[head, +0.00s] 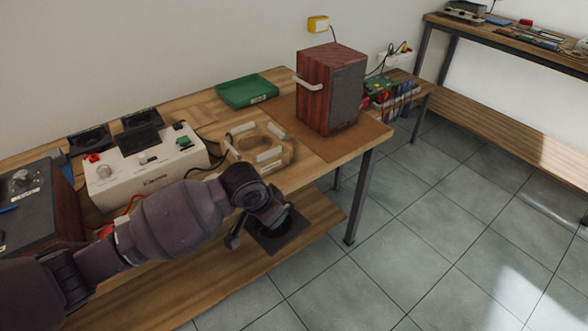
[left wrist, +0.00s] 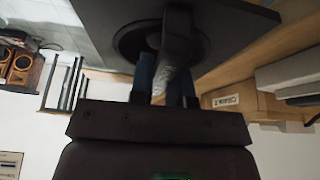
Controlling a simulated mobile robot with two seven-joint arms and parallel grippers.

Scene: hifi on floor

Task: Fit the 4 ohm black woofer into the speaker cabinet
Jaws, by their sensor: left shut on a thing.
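A black woofer (head: 277,238) with a square, flat frame hangs from my left gripper (head: 258,219), in front of the bench and above its lower shelf. In the left wrist view the woofer (left wrist: 215,22) fills the top, and my left gripper (left wrist: 167,78) is shut on its back part, with a silvery piece between the blue-tipped fingers. No ohm marking is readable. The reddish wood speaker cabinet (head: 314,97) stands upright on a brown mat at the bench's right end. Its dark grey face (head: 346,97) points right, and a pale bar sticks out on its left side. My right gripper is out of view.
A round wooden fixture with pale blocks (head: 258,147) lies left of the cabinet. A green tray (head: 247,91) is behind it. A white instrument (head: 145,170) and two other black drivers (head: 90,139) occupy the left bench. Tiled floor is clear at right.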

